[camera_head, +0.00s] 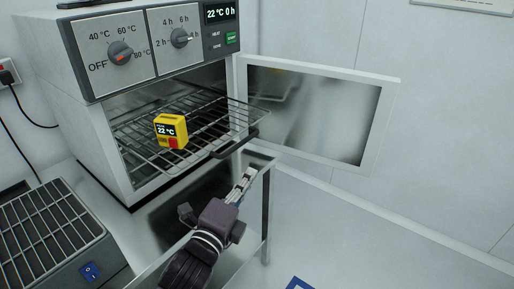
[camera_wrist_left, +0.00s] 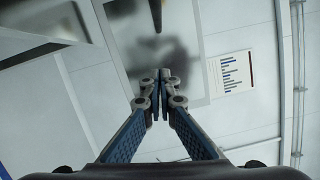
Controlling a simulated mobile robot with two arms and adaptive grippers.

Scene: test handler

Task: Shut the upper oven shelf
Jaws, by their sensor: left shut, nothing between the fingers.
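The upper oven shelf is a wire rack (camera_head: 150,150) pulled part way out of the oven (camera_head: 150,60), with a dark handle (camera_head: 233,146) at its front edge. A yellow device (camera_head: 171,130) reading 22 °C stands on the rack. The oven door (camera_head: 320,110) is open and swung out to the right. My left gripper (camera_head: 249,173) is just below and in front of the handle, apart from it as far as I can tell. In the left wrist view its fingertips (camera_wrist_left: 161,78) meet with nothing between them. My right gripper is in neither view.
A grey device with a wire grid (camera_head: 45,232) and a blue switch stands on the counter at the lower left. A wall socket with a black plug (camera_head: 8,76) is at the far left. A paper sheet (camera_wrist_left: 235,73) hangs on the wall.

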